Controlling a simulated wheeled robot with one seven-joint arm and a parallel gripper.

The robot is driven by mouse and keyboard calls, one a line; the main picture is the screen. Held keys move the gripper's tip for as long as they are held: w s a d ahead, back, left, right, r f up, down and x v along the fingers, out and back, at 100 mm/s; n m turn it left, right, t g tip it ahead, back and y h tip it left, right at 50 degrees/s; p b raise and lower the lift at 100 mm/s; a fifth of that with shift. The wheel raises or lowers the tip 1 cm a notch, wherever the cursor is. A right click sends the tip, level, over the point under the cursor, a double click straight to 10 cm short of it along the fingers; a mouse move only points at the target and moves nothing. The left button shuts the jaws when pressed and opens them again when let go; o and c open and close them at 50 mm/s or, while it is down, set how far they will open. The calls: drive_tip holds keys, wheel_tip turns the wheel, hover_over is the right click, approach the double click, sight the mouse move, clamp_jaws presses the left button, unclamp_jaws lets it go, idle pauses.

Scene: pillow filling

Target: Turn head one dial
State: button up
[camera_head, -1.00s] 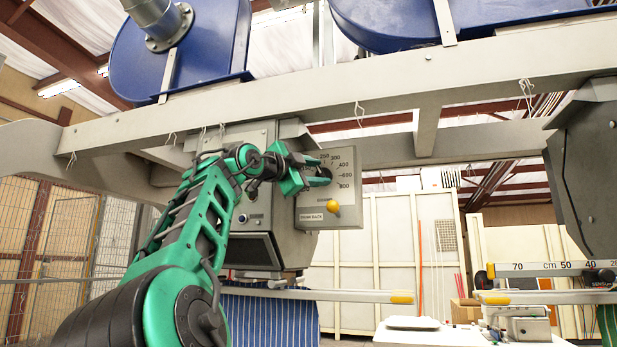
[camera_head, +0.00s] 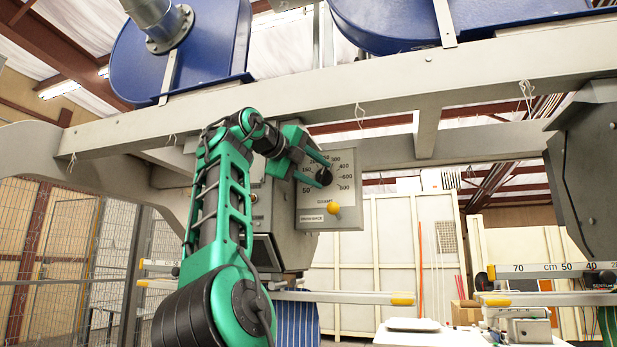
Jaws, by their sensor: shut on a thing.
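The head one dial is a dark knob (camera_head: 324,177) on a grey panel (camera_head: 345,214) with a printed number scale around it, from 50 at the lower left to 600 at the right. A yellow knob (camera_head: 333,208) sits below it on the same panel. My gripper (camera_head: 318,168) reaches the dial from the upper left, with its green fingers shut on the dark knob. The fingers cover part of the dial and some of the scale. The dial's exact setting is hard to read.
A grey beam (camera_head: 380,90) runs across above the panel, with blue housings (camera_head: 195,50) over it. A second dark head (camera_head: 590,180) hangs at the right. A yellow-tipped bar (camera_head: 345,297) and striped blue fabric (camera_head: 300,318) lie below. Open room shows right of the panel.

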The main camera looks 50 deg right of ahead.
drive_tip(key=shift+s+d+m, duration=0.15)
drive_tip(key=shift+s+m, duration=0.05)
drive_tip(key=shift+m, duration=0.3)
drive_tip(key=o, duration=1.1)
drive_tip(key=shift+d, duration=0.1)
drive_tip(key=shift+c, duration=0.2)
drive_tip(key=shift+w, duration=0.1)
drive_tip(key=shift+a+r, duration=0.1)
drive_tip(key=shift+a, duration=0.45)
drive_tip(key=a+r, duration=0.2)
drive_tip(key=a, duration=0.7)
drive_tip(key=shift+a, duration=0.3)
